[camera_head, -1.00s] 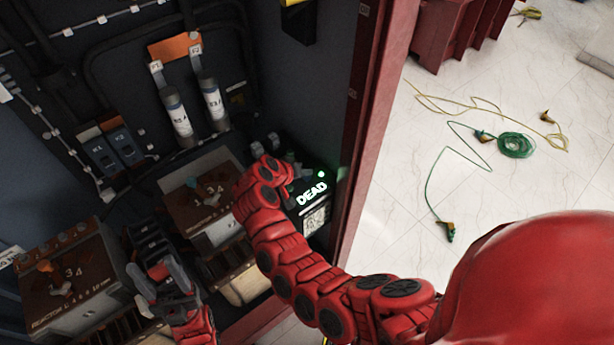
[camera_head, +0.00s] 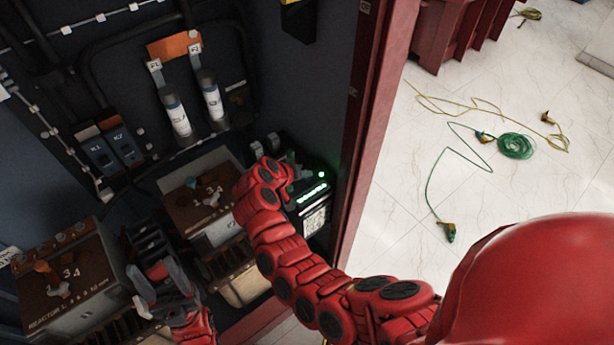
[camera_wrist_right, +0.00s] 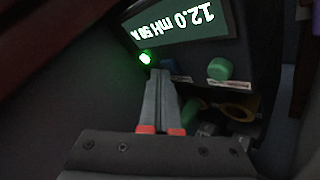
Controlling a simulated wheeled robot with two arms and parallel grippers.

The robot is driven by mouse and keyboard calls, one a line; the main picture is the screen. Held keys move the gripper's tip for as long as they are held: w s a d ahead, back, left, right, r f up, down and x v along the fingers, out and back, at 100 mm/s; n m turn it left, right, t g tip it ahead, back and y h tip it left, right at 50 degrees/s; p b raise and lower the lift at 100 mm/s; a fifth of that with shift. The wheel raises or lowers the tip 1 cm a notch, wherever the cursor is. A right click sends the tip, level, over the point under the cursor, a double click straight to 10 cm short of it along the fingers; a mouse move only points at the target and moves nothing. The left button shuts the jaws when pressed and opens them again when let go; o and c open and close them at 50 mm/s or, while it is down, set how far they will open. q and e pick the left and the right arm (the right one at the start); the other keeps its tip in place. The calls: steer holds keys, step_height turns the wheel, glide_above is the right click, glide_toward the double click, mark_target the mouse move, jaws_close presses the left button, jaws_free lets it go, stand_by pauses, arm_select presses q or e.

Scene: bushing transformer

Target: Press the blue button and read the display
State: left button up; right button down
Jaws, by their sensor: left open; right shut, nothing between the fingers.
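The black tester box (camera_head: 318,200) stands in the cabinet's right corner. Its display (camera_head: 313,192) is lit green, too small to read in the head view. In the right wrist view the display (camera_wrist_right: 185,25) appears upside down and reads "12.0 mH 50", with a last character like "A". My right gripper (camera_wrist_right: 160,74) is shut and empty, its tips at the box face below the display. A dark blue button (camera_wrist_right: 167,63) shows just behind the tips, partly hidden; I cannot tell whether they touch. A green button (camera_wrist_right: 220,68) is to its right. My left gripper (camera_head: 163,292) is open and empty.
A lit green lamp (camera_wrist_right: 145,57) is beside the fingertips. Two reactor blocks, one at left (camera_head: 70,280) and one in the middle (camera_head: 203,195), and two white fuses (camera_head: 177,115) fill the cabinet. The red cabinet edge (camera_head: 372,120) bounds the right side. Cables (camera_head: 514,146) lie on the floor.

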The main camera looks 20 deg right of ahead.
steer(key=shift+r+p, duration=0.55)
steer(key=shift+r, duration=0.35)
step_height(320, 180, up, 5)
steer(key=p, duration=0.3)
steer(key=shift+a+f, duration=0.1)
stand_by(0.8)
